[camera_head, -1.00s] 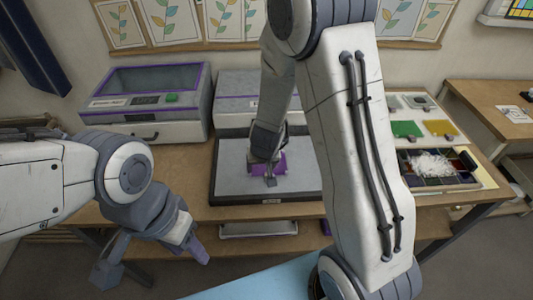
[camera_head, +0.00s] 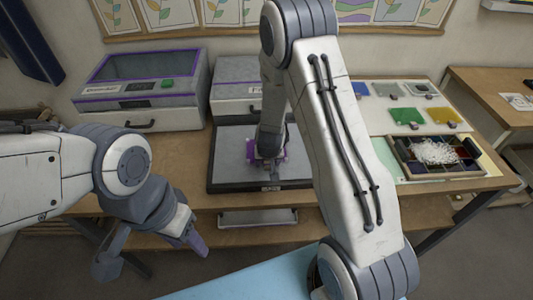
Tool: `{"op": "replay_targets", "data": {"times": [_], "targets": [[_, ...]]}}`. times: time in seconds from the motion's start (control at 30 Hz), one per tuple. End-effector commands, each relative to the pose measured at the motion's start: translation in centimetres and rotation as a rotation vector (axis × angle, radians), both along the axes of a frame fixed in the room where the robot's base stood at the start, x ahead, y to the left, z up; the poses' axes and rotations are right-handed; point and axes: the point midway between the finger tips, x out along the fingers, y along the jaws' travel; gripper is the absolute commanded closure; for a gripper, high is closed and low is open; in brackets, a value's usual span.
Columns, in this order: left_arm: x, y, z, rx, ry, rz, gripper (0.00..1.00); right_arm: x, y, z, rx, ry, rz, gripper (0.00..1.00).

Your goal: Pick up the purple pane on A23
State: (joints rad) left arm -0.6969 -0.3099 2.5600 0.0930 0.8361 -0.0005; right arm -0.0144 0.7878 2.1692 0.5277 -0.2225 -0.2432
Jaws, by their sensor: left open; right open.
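The purple pane (camera_head: 281,151) lies on the grey surface of a dark-framed tray (camera_head: 227,158) on the table. My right gripper (camera_head: 268,178) is over the pane and hides much of it; purple shows at both sides of the gripper. The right gripper is open, and I cannot tell whether its fingers touch the pane. My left gripper (camera_head: 150,252) is open and empty in front of the table's near edge at the left. No A23 label is readable.
A machine with a purple-edged lid (camera_head: 147,75) stands at the back left, a grey machine (camera_head: 236,88) beside it. At the right are green (camera_head: 409,116) and yellow (camera_head: 444,116) panes and a compartment box (camera_head: 438,155) with white shreds.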

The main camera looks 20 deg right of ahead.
Motion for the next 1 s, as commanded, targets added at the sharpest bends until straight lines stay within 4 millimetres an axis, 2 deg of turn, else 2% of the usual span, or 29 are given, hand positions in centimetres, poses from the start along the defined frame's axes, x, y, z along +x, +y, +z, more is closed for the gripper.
{"op": "replay_targets", "data": {"times": [0.2,0.37,0.4,0.77,0.87,1.0], "targets": [[0.0,0.0,0.0,0.000,0.000,0.000,0.50,0.0,0.0,0.0,0.000,0.000,0.000,0.32],[0.0,0.0,0.0,0.000,0.000,0.000,0.50,0.0,0.0,0.0,0.000,0.000,0.000,0.94],[0.0,0.0,0.0,0.000,0.000,0.000,0.50,0.0,0.0,0.0,0.000,0.000,0.000,1.00],[0.0,0.0,0.2,0.000,0.000,0.000,0.50,0.1,0.0,0.3,0.000,-0.001,0.000,1.00],[0.0,0.0,0.5,0.000,0.000,0.000,0.50,0.1,0.0,1.1,0.000,-0.002,-0.001,1.00],[0.0,0.0,1.6,0.000,0.000,0.001,0.50,0.1,0.0,3.3,0.000,-0.004,-0.002,1.00]]}}
